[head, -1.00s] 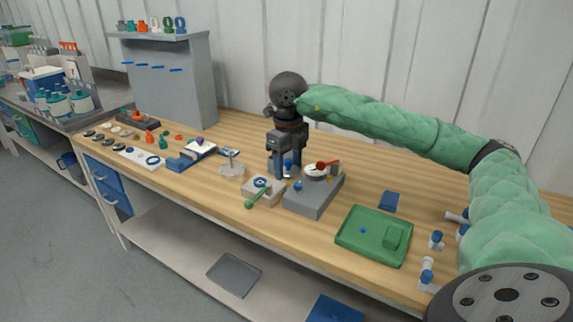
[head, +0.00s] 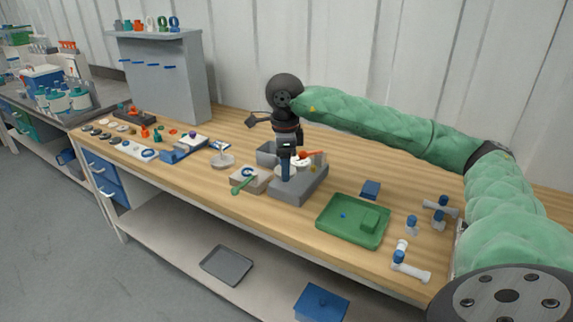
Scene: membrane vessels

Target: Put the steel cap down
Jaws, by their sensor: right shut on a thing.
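My right gripper (head: 286,178) points straight down at the left part of a grey block (head: 300,187) near the middle of the bench. I see it nearly edge-on, with its blue fingertips close to the block's top. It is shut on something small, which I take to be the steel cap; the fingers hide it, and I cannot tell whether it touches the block. A pale round piece (head: 301,160) and an orange-red handled part (head: 311,154) are just right of the fingers. My left gripper is not in view.
A grey open box (head: 266,153) is close behind the gripper. A small block with a green handle (head: 241,185) stands at left. A green tray (head: 336,230) and white-and-blue fittings (head: 411,226) lie to the right.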

